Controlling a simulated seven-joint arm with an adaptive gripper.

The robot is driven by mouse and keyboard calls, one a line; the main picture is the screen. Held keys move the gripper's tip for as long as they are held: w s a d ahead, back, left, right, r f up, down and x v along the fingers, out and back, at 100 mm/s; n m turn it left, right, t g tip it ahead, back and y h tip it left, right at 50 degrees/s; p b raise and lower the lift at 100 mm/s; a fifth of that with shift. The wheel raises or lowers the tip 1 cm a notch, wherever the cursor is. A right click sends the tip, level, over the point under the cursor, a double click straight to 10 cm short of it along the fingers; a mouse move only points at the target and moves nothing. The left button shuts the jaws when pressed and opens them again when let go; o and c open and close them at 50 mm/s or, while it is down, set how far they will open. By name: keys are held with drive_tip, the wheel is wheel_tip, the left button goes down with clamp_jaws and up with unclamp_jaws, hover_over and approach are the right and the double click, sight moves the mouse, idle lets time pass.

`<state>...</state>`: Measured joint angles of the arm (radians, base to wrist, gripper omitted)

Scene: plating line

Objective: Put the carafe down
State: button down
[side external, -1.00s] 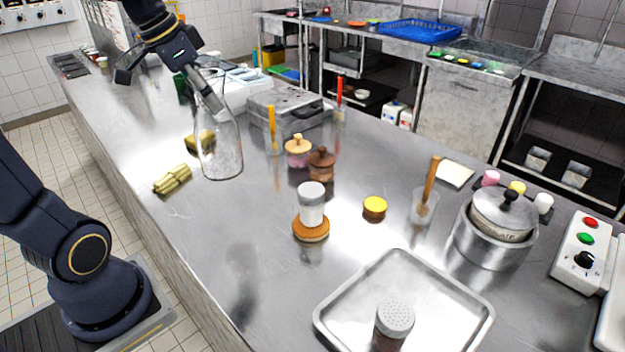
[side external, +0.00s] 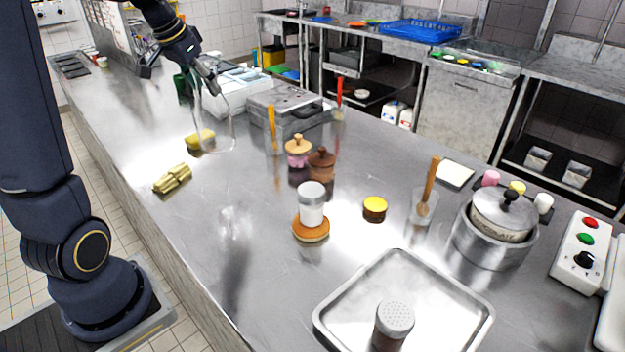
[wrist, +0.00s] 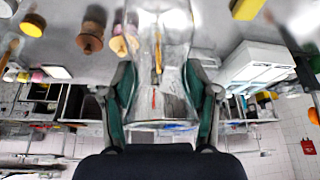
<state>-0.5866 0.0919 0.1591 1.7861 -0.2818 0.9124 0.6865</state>
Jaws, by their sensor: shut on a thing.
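The carafe (side external: 217,132) is a clear glass vessel, faint against the steel counter (side external: 265,240) in the side view. My gripper (side external: 212,88) is shut on its upper part, at the left of the counter. In the wrist view the carafe (wrist: 165,25) extends from between the two green-sided fingers (wrist: 160,75), with the counter and other items showing through it. It looks close to upright. I cannot tell whether its base touches the counter.
A yellow sponge-like block (side external: 200,139) lies close to the carafe's left, with a bundle of yellowish sticks (side external: 172,179) nearer. A grey appliance (side external: 290,108) and lidded pots (side external: 298,151) stand to the right. The front-left counter is clear.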

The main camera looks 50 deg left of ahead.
drive_tip(key=w+a+f, duration=0.5)
drive_tip(key=w+f, duration=0.4)
drive_tip(key=f, duration=0.2)
drive_tip(key=shift+f, duration=0.25)
drive_tip(key=shift+c, duration=1.4)
unclamp_jaws()
drive_tip(key=shift+f, duration=0.15)
